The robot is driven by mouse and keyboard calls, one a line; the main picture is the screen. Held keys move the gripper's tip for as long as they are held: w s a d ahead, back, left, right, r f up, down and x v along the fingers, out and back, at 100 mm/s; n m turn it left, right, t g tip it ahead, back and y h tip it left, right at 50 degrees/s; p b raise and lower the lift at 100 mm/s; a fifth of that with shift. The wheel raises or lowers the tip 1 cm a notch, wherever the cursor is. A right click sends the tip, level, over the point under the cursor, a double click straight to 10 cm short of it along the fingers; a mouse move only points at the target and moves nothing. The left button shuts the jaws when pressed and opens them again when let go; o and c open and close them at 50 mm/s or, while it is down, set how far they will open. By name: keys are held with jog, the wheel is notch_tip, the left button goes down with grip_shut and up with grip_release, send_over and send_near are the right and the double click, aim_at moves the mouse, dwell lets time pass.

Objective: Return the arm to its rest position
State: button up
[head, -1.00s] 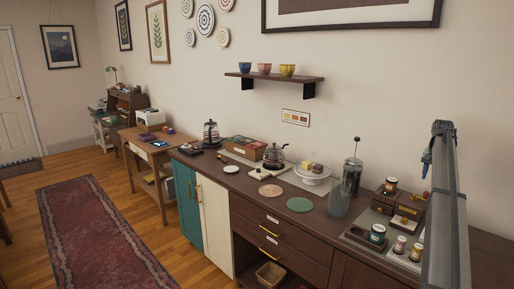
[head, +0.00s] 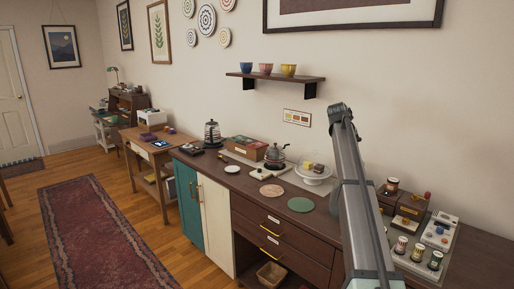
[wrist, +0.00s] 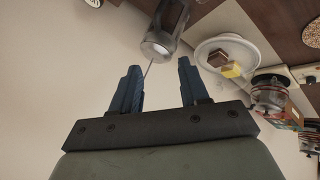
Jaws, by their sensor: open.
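My gripper (wrist: 158,68) shows in the wrist view with its two blue fingers apart and nothing between them. A clear glass vessel (wrist: 170,22) shows just beyond the fingertips; I cannot tell how far away it is. In the head view my arm stretches from the bottom edge up across the right part of the counter, and the gripper itself cannot be made out there. The arm hides part of the counter, including the place where a French press stood.
The dark counter (head: 240,184) runs along the wall. A white cake stand (head: 313,175), a kettle (head: 275,155) and two round mats, pink (head: 272,191) and green (head: 300,205), are left of my arm. Small jars (head: 418,252) and wooden boxes (head: 412,208) are right of it.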

jog(key=s+a+f+n+y, duration=0.1)
jog(key=s+a+f, duration=0.1)
jog(key=a+f, duration=0.6)
jog(key=s+a+f, duration=0.2)
jog(key=a+f, duration=0.6)
jog(key=a, duration=0.1)
jog(key=s+a+f+g, duration=0.1)
jog(key=s+a+f, duration=0.35)
jog(key=f, duration=0.45)
jog(key=s+a+f+g, duration=0.1)
jog(key=s+a+f, duration=0.3)
jog(key=a+f, duration=0.3)
jog(key=s+d+f+g+y, duration=0.1)
jog(key=s+d+f+g, duration=0.25)
jog(key=s+f, duration=1.15)
jog(key=s+d+f+g+y, duration=0.15)
jog(key=s+d+f, duration=0.25)
jog(key=s+f, duration=1.1)
jog(key=s+f+g+y, duration=0.1)
jog(key=s+f, duration=0.4)
jog(key=s, duration=1.1)
jog(key=s+f+m+g, duration=0.1)
jog(key=s+f+g, duration=0.3)
jog(key=s, duration=1.3)
notch_tip(320, 180, down, 2)
jog(key=shift+s+d+y, duration=0.2)
jog(key=shift+d+y, duration=0.15)
jog(key=shift+d, duration=0.1)
